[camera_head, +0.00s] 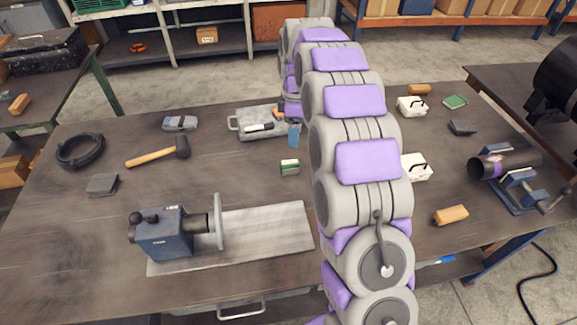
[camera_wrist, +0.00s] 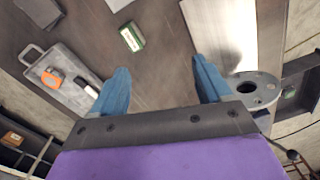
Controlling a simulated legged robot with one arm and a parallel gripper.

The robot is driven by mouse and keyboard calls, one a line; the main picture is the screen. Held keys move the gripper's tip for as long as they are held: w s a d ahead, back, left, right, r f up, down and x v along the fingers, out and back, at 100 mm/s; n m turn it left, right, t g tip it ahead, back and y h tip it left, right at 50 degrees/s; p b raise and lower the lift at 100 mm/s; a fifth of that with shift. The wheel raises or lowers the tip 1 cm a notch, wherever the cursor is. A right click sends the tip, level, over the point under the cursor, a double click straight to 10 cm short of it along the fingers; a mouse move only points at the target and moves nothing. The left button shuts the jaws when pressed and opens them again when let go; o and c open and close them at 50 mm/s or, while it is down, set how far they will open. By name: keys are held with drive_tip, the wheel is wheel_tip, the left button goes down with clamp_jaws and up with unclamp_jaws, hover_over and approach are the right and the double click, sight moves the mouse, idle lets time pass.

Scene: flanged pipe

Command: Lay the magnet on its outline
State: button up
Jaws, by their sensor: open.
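My gripper (camera_wrist: 162,82) is open and empty above the table. Bare brown tabletop shows between its blue fingers. In the head view one blue fingertip (camera_head: 293,136) shows beside a grey tray (camera_head: 246,133). The tray also shows in the wrist view (camera_wrist: 70,97), left of the fingers, with an orange piece (camera_wrist: 52,77) and a black-and-white tool (camera_wrist: 87,86) on it. I cannot tell for sure which thing is the magnet. No outline is clearly seen. A small green-and-white block (camera_wrist: 132,37) lies ahead of the fingers and shows in the head view (camera_head: 290,167).
A pale metal plate (camera_head: 270,229) lies at the front, with a blue clamp (camera_head: 165,232) and upright flange (camera_head: 217,222). The flange is close to the right finger in the wrist view (camera_wrist: 252,90). A hammer (camera_head: 160,153) lies left. White handled boxes (camera_head: 413,106) stand right of my arm.

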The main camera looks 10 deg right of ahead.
drive_tip(key=w+d+f+n, duration=0.1)
drive_tip(key=w+f+n, duration=0.1)
drive_tip(key=w+f, duration=0.3)
drive_tip(key=n, duration=0.1)
hover_over(289, 161)
wheel_tip(289, 161, down, 6)
wheel_tip(289, 161, down, 6)
drive_tip(key=shift+s+f+b, duration=0.15)
drive_tip(key=shift+f+b, duration=0.05)
drive_tip(key=shift+b, duration=0.75)
drive_tip(key=shift+a+f, duration=0.3)
drive_tip(key=shift+f, duration=0.05)
drive_tip(key=f, duration=0.2)
drive_tip(key=d+f+b, duration=0.1)
drive_tip(key=f, duration=0.1)
drive_tip(key=shift+d+f+b, duration=0.1)
drive_tip(key=shift+f+b, duration=0.2)
drive_tip(key=shift+f, duration=0.05)
drive_tip(key=shift+a, duration=0.4)
drive_tip(key=shift+c, duration=1.2)
drive_tip(key=shift+d, duration=0.25)
drive_tip(key=c, duration=0.6)
drive_tip(key=shift+a, duration=0.1)
clamp_jaws()
